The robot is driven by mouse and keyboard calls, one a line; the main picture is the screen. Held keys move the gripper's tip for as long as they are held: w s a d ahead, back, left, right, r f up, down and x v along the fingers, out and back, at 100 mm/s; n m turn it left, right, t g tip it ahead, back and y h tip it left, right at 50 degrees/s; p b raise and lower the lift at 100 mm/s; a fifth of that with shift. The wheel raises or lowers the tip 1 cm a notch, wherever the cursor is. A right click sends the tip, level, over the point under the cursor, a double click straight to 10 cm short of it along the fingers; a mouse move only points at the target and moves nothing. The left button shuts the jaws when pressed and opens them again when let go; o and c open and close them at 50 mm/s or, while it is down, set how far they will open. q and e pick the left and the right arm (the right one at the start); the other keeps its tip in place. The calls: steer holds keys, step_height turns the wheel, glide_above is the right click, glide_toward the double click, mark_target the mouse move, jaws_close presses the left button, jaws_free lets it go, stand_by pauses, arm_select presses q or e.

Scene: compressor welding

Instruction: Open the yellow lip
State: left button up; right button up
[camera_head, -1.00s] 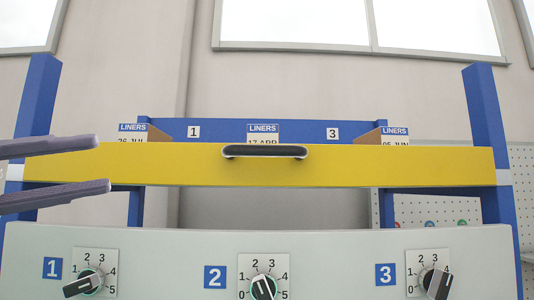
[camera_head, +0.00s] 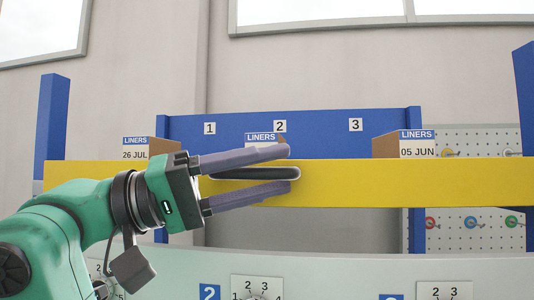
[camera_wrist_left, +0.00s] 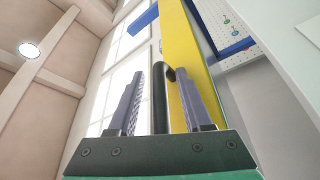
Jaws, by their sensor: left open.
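The yellow lip (camera_head: 400,182) is a long horizontal yellow bar across the blue frame, with a black handle (camera_head: 255,173) on its front. My left gripper (camera_head: 290,169) is open at the handle, one finger above it and one below. In the left wrist view the handle (camera_wrist_left: 160,100) lies between the two open fingers (camera_wrist_left: 160,98), and the yellow lip (camera_wrist_left: 176,40) runs upward behind it. I cannot tell whether the fingers touch the handle. The right gripper is not in view.
Liner boxes (camera_head: 400,146) stand behind the lip, in front of a blue back rail (camera_head: 310,125). Below is a pale panel (camera_head: 330,270) with numbered dials. A pegboard (camera_head: 470,222) with coloured items is at the right. Blue posts (camera_head: 52,125) flank the lip.

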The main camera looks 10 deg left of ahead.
arm_select(q)
steer(key=shift+a, duration=0.45)
steer(key=shift+c, duration=0.6)
steer(key=shift+d, duration=0.1)
steer(key=c, duration=0.5)
jaws_close()
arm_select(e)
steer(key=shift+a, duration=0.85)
arm_select(q)
steer(key=shift+f, duration=0.1)
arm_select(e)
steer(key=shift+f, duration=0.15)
